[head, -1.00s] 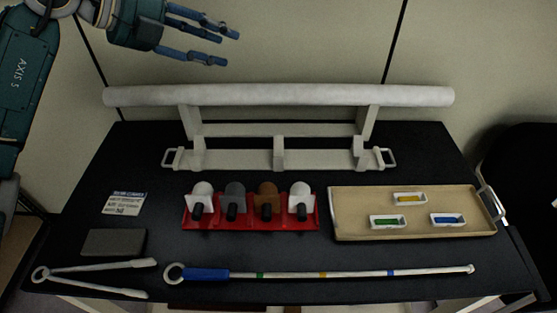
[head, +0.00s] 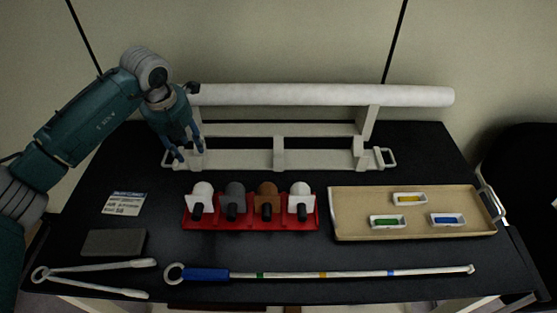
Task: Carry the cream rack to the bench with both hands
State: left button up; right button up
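The cream rack (head: 240,158) stands at the back of the black table, with a small loop handle at each end. A long white roll (head: 330,95) lies along its top. My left gripper (head: 187,154) points down at the rack's left end, close to the left handle, with its fingers spread apart. It covers part of the rack's left upright and the roll's left end. I cannot tell whether the fingers touch the rack. The right handle (head: 388,158) is clear. My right gripper is not in view.
In front of the rack are a red holder (head: 250,225) with several knobbed pieces, and a tan tray (head: 345,232) with three small coloured boxes. A striped rod (head: 300,274), tongs (head: 95,267), a grey block (head: 113,242) and a label card (head: 125,204) lie nearer.

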aim_at(197, 168)
pick_arm(q)
jog(key=x, duration=0.7)
jog(key=shift+w+f, duration=0.1)
jog(key=shift+f, duration=0.25)
jog(key=shift+f, duration=0.1)
jog(key=v, duration=0.8)
